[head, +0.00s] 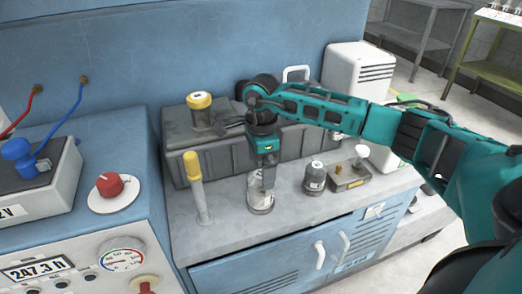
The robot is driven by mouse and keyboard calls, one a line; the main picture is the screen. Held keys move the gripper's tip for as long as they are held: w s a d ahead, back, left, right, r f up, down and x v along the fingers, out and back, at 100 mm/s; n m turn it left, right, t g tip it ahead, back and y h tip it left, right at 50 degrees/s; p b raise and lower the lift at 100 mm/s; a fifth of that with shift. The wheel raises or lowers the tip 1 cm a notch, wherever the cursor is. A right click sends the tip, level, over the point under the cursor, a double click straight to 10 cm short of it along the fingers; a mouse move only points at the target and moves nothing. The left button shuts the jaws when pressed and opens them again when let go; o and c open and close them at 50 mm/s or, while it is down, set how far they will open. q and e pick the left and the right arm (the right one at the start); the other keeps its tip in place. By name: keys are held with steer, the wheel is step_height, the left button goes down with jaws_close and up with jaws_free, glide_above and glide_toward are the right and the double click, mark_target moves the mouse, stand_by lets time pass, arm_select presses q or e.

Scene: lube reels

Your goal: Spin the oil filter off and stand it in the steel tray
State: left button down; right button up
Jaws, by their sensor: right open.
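A short pale cylinder (260,203), which looks like the oil filter, stands upright on the grey bench top near its front edge. My right gripper (267,184) points down directly over it, open, with the fingers hiding part of its top. I cannot tell whether the fingers touch it. A dark grey capped canister (314,178) stands to the right of it, apart from the gripper. I cannot make out the steel tray for certain. My left gripper is out of view.
A yellow-topped post (197,187) stands left of the gripper. Behind is a long grey housing (225,150) with a yellow cap (199,100). A small brass-coloured block (350,177) and a white ribbed box (355,77) are at right. The bench top's front strip (225,235) is clear.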

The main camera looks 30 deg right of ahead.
step_height(320, 180, down, 7)
steer(key=shift+r, duration=0.2)
steer(key=shift+c, duration=0.4)
steer(key=c, duration=1.2)
steer(key=shift+o, duration=0.2)
steer(key=shift+f+n+b, duration=0.2)
steer(key=shift+n+b, duration=0.85)
steer(key=shift+n, duration=0.15)
steer(key=shift+r+n+b, duration=0.1)
steer(key=shift+n+b, duration=0.3)
steer(key=shift+n, duration=0.7)
steer(key=shift+r+n, duration=0.1)
steer(key=shift+n, duration=0.2)
